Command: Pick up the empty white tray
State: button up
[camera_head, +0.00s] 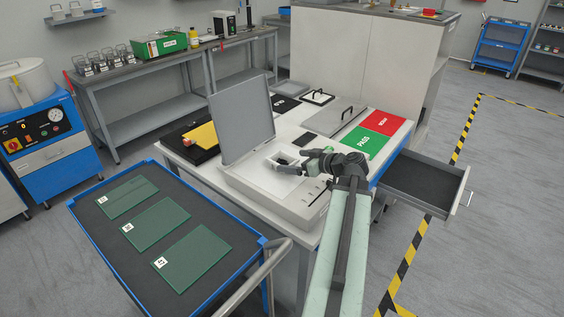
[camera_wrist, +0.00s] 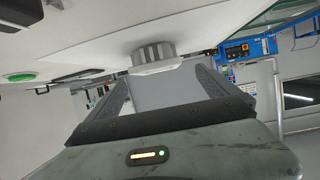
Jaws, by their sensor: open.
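A small white tray (camera_head: 291,149) sits on the white deck of the open machine (camera_head: 243,178), under its raised grey lid (camera_head: 240,118). My gripper (camera_head: 281,163) reaches in from the right, low at the tray, and covers part of it. The dark fingertips overlap the tray in this view, so I cannot tell whether they touch it. In the wrist view my gripper (camera_wrist: 164,80) is open, with its two fingers apart. A white-edged piece with a ridged grey part (camera_wrist: 154,52) shows between and beyond the fingers; I cannot tell whether it is the tray.
An open drawer (camera_head: 425,180) sticks out at the right. A blue cart (camera_head: 110,235) with green plates stands front left.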

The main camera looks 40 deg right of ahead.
aim_at(275, 160)
jog(key=shift+w+d+f+b, duration=0.1)
jog(key=shift+w+f+b, duration=0.35)
jog(key=shift+w, duration=0.2)
jog(key=shift+w+d+f+b, duration=0.1)
jog(key=shift+w+f+b, duration=0.3)
jog(key=shift+w, duration=0.25)
jog(key=b+x, duration=0.1)
jog(key=x, duration=0.3)
jog(key=shift+f+b, duration=0.25)
jog(key=shift+b, duration=0.15)
jog(key=shift+w, duration=0.15)
jog(key=shift+r, duration=0.1)
jog(key=c, duration=1.6)
jog(key=shift+o, duration=0.2)
jog(key=shift+r, duration=0.1)
